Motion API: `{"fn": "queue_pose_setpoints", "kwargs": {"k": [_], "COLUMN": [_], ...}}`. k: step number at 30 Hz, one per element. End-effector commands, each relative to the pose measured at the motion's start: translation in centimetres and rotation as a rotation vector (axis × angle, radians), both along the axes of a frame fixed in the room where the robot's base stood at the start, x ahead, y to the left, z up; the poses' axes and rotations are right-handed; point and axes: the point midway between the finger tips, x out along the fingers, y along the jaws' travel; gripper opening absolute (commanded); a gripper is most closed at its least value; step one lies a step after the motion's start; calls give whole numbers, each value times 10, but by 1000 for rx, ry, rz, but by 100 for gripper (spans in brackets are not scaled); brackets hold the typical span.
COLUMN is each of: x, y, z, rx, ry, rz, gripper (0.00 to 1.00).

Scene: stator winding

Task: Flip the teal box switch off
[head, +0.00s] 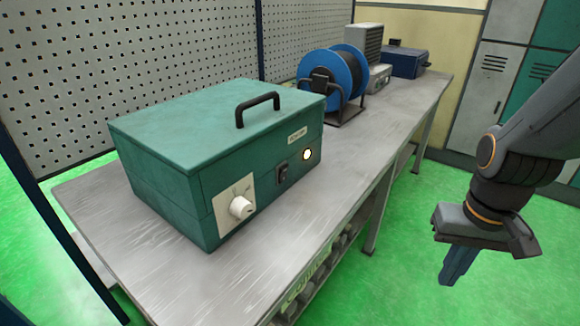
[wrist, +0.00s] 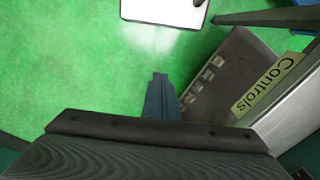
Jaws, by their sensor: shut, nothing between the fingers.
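The teal box (head: 205,150) with a black top handle stands on the near part of the workbench in the head view. Its front face has a black rocker switch (head: 282,173), a lit round lamp (head: 307,154) to the right of the switch, and a white knob (head: 240,207) to the left. The switch's exact position is too small to tell. My gripper (head: 449,283) hangs to the right of the bench, well apart from the box, pointing down. Its fingers are shut and empty; they also show in the wrist view (wrist: 159,85). The box is not clearly visible in the wrist view.
The metal workbench (head: 370,150) bears a blue cable reel (head: 340,75) and a dark blue case (head: 408,62) farther back. A perforated panel stands behind it, lockers (head: 492,85) at the right. A "Controls" label (wrist: 270,88) shows at the bench's side. Green floor around my gripper is free.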

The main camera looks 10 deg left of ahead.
Motion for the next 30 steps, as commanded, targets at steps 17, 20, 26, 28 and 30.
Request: {"fn": "queue_pose_setpoints", "kwargs": {"k": [17, 20, 26, 28, 30], "x": [74, 79, 83, 83, 84], "y": [180, 219, 261, 265, 266], "z": [94, 116, 141, 143, 143], "rx": [231, 305, 392, 402, 405], "ry": [-392, -459, -528, -537, -538], "rz": [-145, -183, -239, -245, -249], "gripper": [0, 0, 0, 0, 0]}}
